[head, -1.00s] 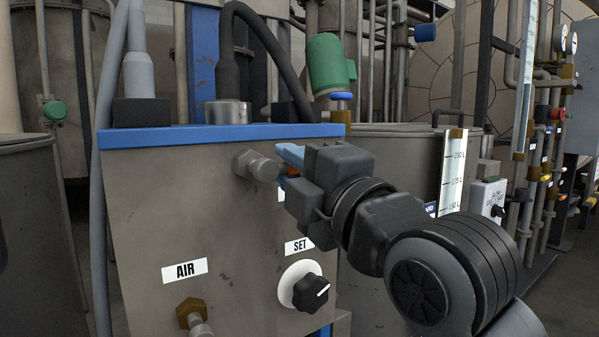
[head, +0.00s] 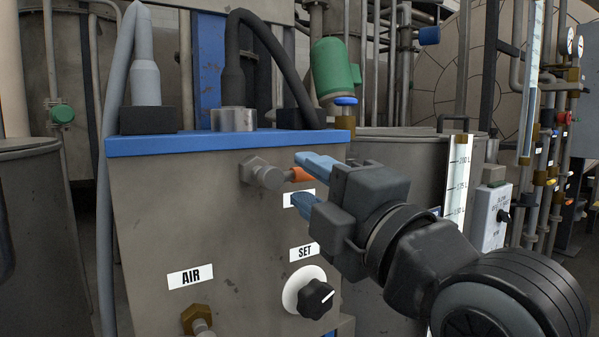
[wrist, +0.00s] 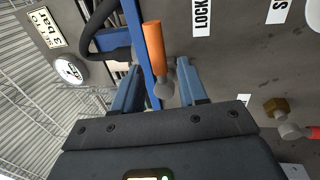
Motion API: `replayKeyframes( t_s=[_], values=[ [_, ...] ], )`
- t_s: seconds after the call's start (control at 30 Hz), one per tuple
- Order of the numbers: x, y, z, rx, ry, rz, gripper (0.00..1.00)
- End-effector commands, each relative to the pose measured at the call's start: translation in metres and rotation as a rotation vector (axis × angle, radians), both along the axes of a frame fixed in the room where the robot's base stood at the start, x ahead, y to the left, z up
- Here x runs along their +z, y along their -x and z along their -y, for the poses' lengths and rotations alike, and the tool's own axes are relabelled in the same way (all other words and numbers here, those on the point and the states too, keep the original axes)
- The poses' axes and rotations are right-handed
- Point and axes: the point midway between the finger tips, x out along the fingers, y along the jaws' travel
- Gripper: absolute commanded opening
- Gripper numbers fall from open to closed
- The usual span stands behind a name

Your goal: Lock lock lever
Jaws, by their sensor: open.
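The lock lever has an orange handle (head: 300,175) on a grey metal hub (head: 262,173), high on the front of a grey box (head: 235,235). The handle points right, roughly level, above a white label that my gripper partly covers. In the wrist view, the orange handle (wrist: 154,45) lies between and beyond the blue fingers, and a label (wrist: 202,15) beside it reads LOCK. My gripper (head: 310,183) is open, just right of the handle, one finger above its line and one below. The fingers appear apart from the handle.
Below the lever are a SET knob (head: 315,298) and a brass AIR fitting (head: 197,318). The box has a blue top edge (head: 230,140) with thick cables above. A tank with a level gauge (head: 457,180) stands behind my arm, and a control box (head: 492,215) is at right.

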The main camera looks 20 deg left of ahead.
Motion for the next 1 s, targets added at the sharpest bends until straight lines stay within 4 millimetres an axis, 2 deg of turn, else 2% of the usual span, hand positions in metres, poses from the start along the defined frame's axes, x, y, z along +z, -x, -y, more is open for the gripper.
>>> replayKeyframes(
  t_s=[0.1,0.3,0.73,0.87,1.0],
  values=[
    [-0.003,0.012,0.016,-0.001,-0.003,-0.002,0.42],
    [-0.008,0.024,0.032,-0.001,-0.001,-0.001,0.42],
    [-0.011,0.027,0.035,-0.002,-0.01,-0.011,0.42],
    [-0.03,0.026,0.046,-0.025,-0.081,-0.087,0.42],
    [-0.069,0.027,0.072,-0.082,-0.234,-0.239,0.42]
  ],
)
